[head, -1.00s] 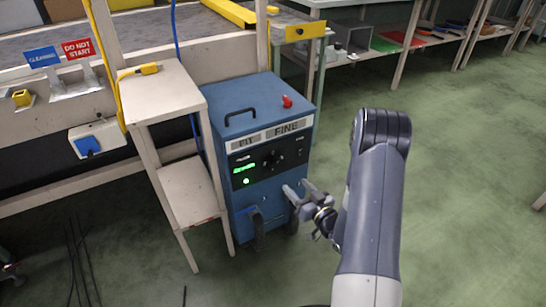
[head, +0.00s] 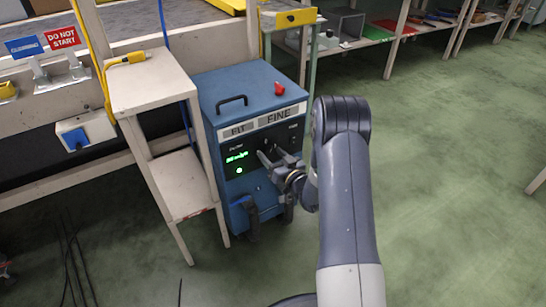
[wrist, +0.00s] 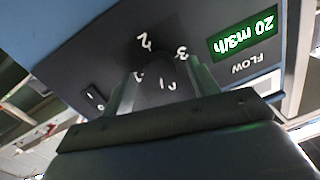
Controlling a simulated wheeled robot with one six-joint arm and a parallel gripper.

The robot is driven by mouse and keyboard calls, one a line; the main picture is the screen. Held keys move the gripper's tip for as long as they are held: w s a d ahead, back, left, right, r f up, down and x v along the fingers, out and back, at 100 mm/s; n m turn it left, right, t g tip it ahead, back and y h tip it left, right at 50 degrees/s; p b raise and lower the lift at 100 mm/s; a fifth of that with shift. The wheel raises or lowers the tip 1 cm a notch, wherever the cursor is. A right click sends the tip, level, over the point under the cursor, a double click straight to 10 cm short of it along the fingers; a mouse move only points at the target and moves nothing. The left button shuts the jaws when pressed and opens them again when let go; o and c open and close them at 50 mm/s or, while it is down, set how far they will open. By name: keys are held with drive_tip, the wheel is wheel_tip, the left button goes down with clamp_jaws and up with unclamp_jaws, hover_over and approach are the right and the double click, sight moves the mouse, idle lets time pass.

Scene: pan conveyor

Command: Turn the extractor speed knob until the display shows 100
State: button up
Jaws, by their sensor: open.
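The blue extractor box (head: 215,95) stands on the floor with its dark control panel facing me. Its green display (wrist: 246,34) is upside down in the wrist view and reads 20 m3/h, with FLOW printed beside it; it also shows small in the head view (head: 237,156). The dark speed knob (wrist: 160,92) lies between my fingers, with white scale numbers around it; it is hard to tell from the panel. My gripper (head: 268,155) is open at the panel, right of the display, its fingers on either side of the knob. I cannot tell whether they touch it.
A small rocker switch (wrist: 93,100) sits on the panel. A red control (head: 279,88) and a black handle (head: 231,101) are on the box top. A pale shelf stand (head: 150,85) stands close left. The green floor (head: 450,180) is clear to the right.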

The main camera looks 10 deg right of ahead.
drive_tip(key=shift+c, duration=0.4)
drive_tip(key=c, duration=0.9)
drive_tip(key=shift+m, duration=0.3)
drive_tip(key=m+b, duration=0.1)
drive_tip(key=m, duration=0.1)
drive_tip(key=shift+f+m, duration=0.1)
drive_tip(key=shift+m, duration=0.2)
drive_tip(key=m, duration=0.3)
drive_tip(key=shift+m+t+b, duration=0.3)
drive_tip(key=shift+m+b, duration=0.1)
drive_tip(key=m, duration=0.6)
drive_tip(key=shift+m+h, duration=0.4)
drive_tip(key=shift+m, duration=0.3)
